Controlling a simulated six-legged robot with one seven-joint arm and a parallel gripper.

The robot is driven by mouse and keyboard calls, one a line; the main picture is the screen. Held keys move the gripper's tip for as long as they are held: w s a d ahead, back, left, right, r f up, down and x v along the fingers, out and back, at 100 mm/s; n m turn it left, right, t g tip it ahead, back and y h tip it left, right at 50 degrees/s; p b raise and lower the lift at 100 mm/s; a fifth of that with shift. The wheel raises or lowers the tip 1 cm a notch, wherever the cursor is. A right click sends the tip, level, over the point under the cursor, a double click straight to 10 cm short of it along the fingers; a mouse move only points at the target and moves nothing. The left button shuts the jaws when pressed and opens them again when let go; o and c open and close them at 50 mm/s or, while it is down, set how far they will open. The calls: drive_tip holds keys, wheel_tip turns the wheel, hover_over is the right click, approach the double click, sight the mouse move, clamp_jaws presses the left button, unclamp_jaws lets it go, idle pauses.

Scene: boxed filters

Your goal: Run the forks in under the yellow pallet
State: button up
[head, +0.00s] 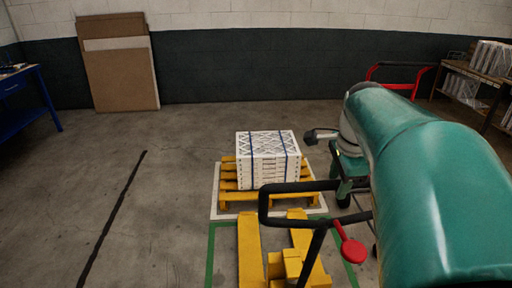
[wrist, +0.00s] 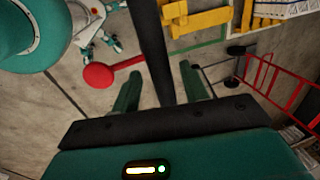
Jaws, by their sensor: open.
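The yellow pallet (head: 270,197) lies on a white-bordered floor patch and bears a strapped stack of white boxed filters (head: 267,160). The yellow forks (head: 250,250) of a hand truck lie in front of it, roughly in line, their tips near the patch's front border and apart from the pallet. The truck's black handle (head: 290,187) rises above the forks. In the wrist view my gripper (wrist: 160,85) is open, with the black handle bar (wrist: 150,45) showing between its green fingers; contact cannot be told. The forks (wrist: 198,20) show beyond. In the head view my arm hides the fingers.
A red disc on a stalk (head: 354,250) stands right of the forks. A red-railed cart (head: 400,75) and a shelf (head: 475,85) stand at the right. A blue table (head: 25,100) and brown boards (head: 120,65) are at the left. The left floor is clear.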

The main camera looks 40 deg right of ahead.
clamp_jaws()
drive_tip(key=shift+w, duration=0.15)
